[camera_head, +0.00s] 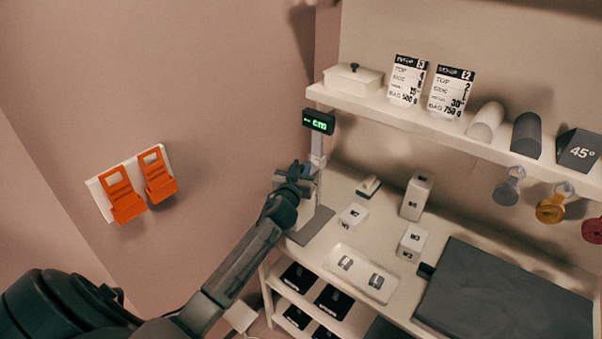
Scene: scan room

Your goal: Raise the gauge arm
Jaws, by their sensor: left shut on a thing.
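The gauge (319,188) stands at the back left corner of the bench. It has an upright post on a grey base (311,226) and a dark display (318,121) with green characters at its top. A pale gauge arm (317,161) sits on the post below the display. My left gripper (302,171) is at the post, shut at the gauge arm, and its dark fingers and wrist hide part of the gauge. The contact itself is small and partly hidden. My right gripper is out of view.
The bench holds several white boxes (417,196), a shallow tray (358,274) with two small blocks, and a dark grey pad (505,298). A shelf (440,125) with cards and cylinders overhangs the back. Orange holders (126,198) hang on the left wall.

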